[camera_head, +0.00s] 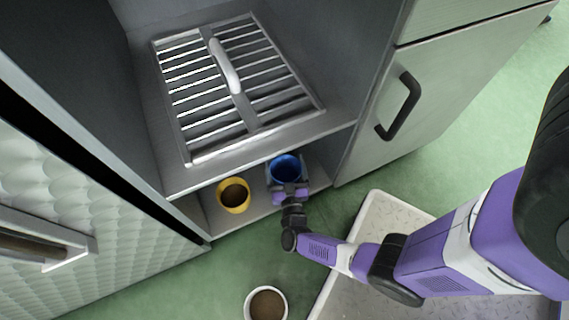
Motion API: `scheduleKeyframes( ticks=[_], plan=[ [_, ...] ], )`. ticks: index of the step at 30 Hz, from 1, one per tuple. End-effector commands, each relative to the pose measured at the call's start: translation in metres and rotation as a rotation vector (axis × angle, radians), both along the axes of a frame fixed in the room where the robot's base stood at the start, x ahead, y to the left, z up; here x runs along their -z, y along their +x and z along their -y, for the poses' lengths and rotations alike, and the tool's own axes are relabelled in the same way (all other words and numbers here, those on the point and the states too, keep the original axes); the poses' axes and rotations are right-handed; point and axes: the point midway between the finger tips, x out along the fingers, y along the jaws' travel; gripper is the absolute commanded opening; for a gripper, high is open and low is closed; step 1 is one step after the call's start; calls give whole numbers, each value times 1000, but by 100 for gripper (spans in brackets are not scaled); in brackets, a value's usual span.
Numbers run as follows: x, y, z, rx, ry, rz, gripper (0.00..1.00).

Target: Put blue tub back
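The blue tub (286,168) stands in the low compartment under the grille shelf, near its right end. Its open top faces up, and its inside looks dark blue. My gripper (288,188) reaches in from the front and is right at the tub's near side. The tub's lower front is hidden behind my gripper. The fingers are too small and covered to tell whether they are closed on the tub or only beside it.
A yellow tub (221,199) with brown contents stands left of the blue one. A white tub (250,305) with brown contents is on the green floor in front. A slatted grille (190,130) lies on the shelf above. A handled cabinet door (440,110) is at right.

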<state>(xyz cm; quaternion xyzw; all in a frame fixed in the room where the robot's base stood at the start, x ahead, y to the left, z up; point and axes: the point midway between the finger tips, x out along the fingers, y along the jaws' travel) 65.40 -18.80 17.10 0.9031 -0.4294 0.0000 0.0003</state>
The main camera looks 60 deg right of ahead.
Motion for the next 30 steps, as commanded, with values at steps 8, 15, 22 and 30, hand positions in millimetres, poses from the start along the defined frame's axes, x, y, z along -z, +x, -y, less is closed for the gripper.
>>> scheduleKeyframes(
  ticks=[8, 15, 22, 30],
  plan=[
    [0, 0, 0, 0, 0, 0, 100],
    [0, -13, -16, -3, 1, -2, 100],
    [6, -37, -46, -2, 1, -2, 100],
    [7, -49, -60, 1, 1, -1, 100]
  ],
)
